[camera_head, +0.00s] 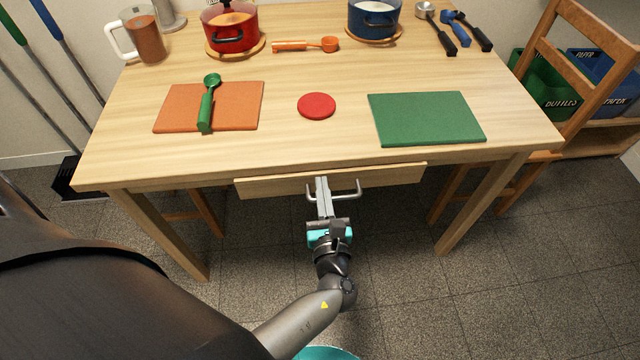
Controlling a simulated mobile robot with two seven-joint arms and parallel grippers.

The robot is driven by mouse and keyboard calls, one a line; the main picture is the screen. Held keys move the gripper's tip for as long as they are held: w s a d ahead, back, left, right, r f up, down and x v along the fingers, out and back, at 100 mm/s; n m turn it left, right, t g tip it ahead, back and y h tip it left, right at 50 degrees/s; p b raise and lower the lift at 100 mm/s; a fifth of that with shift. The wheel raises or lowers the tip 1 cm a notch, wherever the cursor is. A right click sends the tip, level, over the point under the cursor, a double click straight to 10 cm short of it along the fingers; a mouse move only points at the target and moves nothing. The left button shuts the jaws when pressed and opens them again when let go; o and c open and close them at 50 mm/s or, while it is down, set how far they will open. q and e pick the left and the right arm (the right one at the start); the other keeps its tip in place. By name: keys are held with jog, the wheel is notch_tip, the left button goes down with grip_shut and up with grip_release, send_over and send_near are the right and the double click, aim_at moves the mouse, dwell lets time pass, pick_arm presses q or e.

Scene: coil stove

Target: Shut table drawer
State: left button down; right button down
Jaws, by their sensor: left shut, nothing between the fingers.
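The wooden table (345,74) stands in front of me. Its drawer (395,175) is under the front edge, and the drawer front sits slightly forward of the table edge, a little askew. A grey bar handle (348,192) is on the drawer front. My left gripper (322,181) is shut and empty, with its fingertips at the middle of the drawer front, between the two ends of the handle. I cannot tell whether the fingertips touch it. My right gripper is not in view.
On the table are an orange board (236,108) with a green scoop (207,103), a red disc (316,106), a green board (425,118), a red pot (231,28) and a blue pot (374,18).

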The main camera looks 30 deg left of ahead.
aim_at(319, 169)
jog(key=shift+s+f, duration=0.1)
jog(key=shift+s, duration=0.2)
pick_arm(q)
jog(key=x, duration=0.4)
jog(key=shift+w+a+b, duration=0.1)
jog(key=shift+b, duration=0.2)
jog(key=shift+r, duration=0.1)
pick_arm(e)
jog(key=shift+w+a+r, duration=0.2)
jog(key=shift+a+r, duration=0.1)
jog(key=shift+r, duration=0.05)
pick_arm(q)
jog(key=shift+a, duration=0.15)
